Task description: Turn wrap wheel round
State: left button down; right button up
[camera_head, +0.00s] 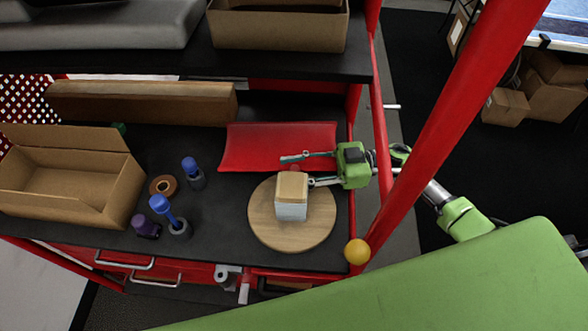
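The wrap wheel (268,232), a round light-wood disc, lies flat on the dark bench top near its right end. A small box (291,209), white below and tan on top, stands on the wheel. My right gripper (300,170) comes in from the right over the wheel's far side. Its two green-and-grey fingers are spread apart with nothing visible between them. The nearer finger's tip is right beside the box's upper right edge; I cannot tell whether it touches. My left gripper is out of view.
A red curved tray (255,148) lies behind the wheel. Blue-topped tools (171,218), a brown tape roll (163,185) and an open cardboard box (60,180) stand to the left. A red slanted post (455,115) crosses in front of my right arm. A yellow ball (357,251) sits at the front right corner.

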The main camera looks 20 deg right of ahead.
jog(key=d, duration=0.4)
jog(key=s+d, duration=0.1)
jog(key=d, duration=0.7)
jog(key=shift+s, duration=0.3)
jog(key=shift+c, duration=0.3)
